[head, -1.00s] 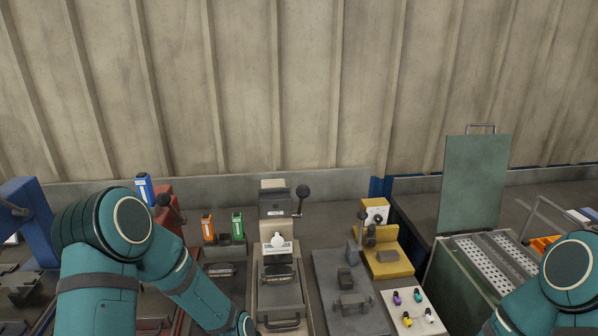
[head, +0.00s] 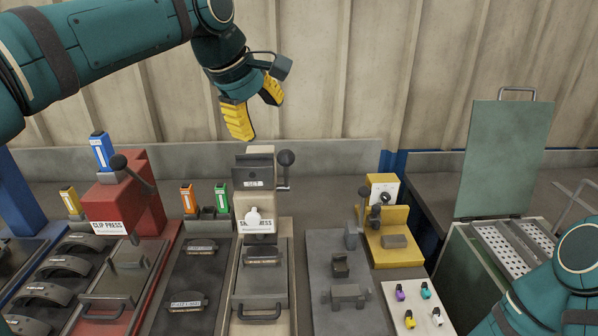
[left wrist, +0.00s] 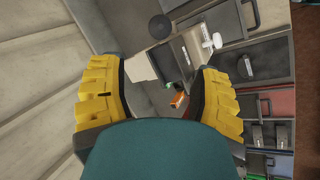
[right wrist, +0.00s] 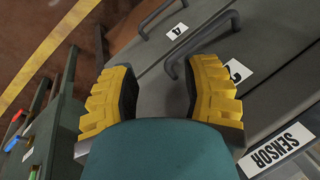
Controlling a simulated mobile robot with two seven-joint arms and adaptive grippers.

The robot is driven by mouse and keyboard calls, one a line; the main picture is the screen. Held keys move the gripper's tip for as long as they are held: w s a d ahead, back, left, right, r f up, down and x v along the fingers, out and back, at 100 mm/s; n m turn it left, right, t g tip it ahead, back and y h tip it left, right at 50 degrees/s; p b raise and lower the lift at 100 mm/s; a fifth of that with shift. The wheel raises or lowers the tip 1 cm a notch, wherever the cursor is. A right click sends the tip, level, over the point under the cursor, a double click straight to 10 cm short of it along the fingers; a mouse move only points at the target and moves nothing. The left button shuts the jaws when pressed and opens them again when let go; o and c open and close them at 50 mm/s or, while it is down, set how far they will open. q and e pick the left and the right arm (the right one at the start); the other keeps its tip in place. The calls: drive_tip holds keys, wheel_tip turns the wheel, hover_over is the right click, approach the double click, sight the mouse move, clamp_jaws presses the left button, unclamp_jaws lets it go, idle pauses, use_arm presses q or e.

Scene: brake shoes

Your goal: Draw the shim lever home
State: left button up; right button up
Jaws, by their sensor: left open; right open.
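The beige shim station (head: 257,205) stands in the middle of the bench, its label partly covered by a white knob-shaped piece (head: 254,217). Its lever is upright on the right side of the dark head block, topped by a black ball knob (head: 286,158). My left gripper (head: 258,120) is open and empty, above and slightly left of the knob, fingers pointing down. The left wrist view shows a dark round knob (left wrist: 160,27) beyond the open fingers, not touching them. My right gripper (right wrist: 160,72) is open and empty over drawer handles; the head view shows only its arm.
Left stands the red clip press (head: 128,200) with its own black-knobbed lever. Orange (head: 188,199) and green (head: 222,198) pieces stand between the two stations. A yellow fixture (head: 395,238) and a green cabinet with raised lid (head: 500,150) are at right.

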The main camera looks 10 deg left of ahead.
sight(286, 162)
use_arm(q)
drive_tip(key=b+x, duration=0.3)
drive_tip(key=x, duration=1.1)
drive_tip(key=shift+d+f, duration=0.1)
drive_tip(key=shift+f, duration=0.15)
drive_tip(key=shift+w, duration=0.1)
clamp_jaws()
